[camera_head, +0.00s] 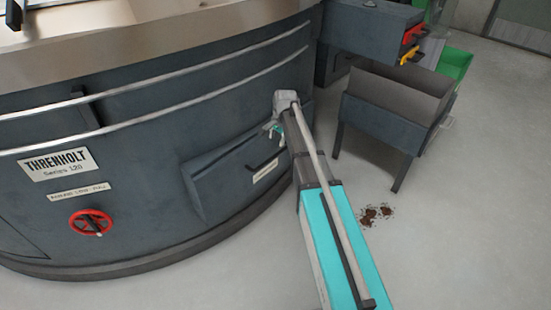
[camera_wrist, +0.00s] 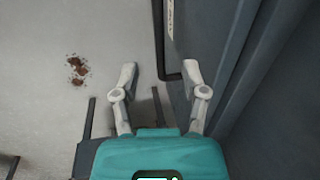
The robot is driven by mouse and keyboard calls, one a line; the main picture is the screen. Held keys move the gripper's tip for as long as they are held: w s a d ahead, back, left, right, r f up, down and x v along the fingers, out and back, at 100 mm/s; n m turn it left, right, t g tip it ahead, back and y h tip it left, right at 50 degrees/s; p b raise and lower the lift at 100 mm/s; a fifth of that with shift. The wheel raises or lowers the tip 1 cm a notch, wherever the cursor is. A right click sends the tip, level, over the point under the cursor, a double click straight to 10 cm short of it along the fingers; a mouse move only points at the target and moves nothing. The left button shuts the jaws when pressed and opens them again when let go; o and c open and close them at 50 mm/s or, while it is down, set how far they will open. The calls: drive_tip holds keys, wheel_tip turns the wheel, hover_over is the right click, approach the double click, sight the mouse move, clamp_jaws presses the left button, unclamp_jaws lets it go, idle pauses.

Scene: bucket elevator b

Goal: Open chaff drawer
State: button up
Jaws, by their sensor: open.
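The chaff drawer (camera_head: 225,182) is a dark grey box front low on the curved machine, and it looks shut. It has a dark bar handle (camera_head: 262,164) and a pale label (camera_head: 265,173), too small to read. My gripper (camera_head: 272,130) is open and empty, above the handle and apart from it in the head view. In the wrist view my gripper (camera_wrist: 160,74) has its fingers spread, and the handle (camera_wrist: 160,45) lies between the fingertips in the picture. The drawer's dark front (camera_wrist: 190,30) is at the right. I cannot tell the depth gap.
A red handwheel (camera_head: 91,223) and metal rails (camera_head: 150,85) are on the machine. An open grey bin on legs (camera_head: 385,125) stands to the right, with a green crate (camera_head: 455,64) behind. Brown debris (camera_head: 376,214) lies on the floor. The floor before the drawer is otherwise clear.

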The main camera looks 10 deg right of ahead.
sight(273, 156)
drive_tip(key=shift+w+a+f+b, duration=0.2)
drive_tip(key=shift+w+f+b, duration=0.05)
drive_tip(key=shift+f+b, duration=1.3)
drive_tip(key=shift+w+a+f+b, duration=0.15)
drive_tip(key=shift+w+f+b, duration=0.1)
drive_tip(key=shift+f+b, duration=1.3)
drive_tip(key=shift+w+a+f+b, duration=0.2)
drive_tip(key=shift+w+f+b, duration=0.05)
drive_tip(key=shift+f+b, duration=1.3)
drive_tip(key=shift+f, duration=0.15)
drive_tip(key=shift+c, duration=0.3)
clamp_jaws()
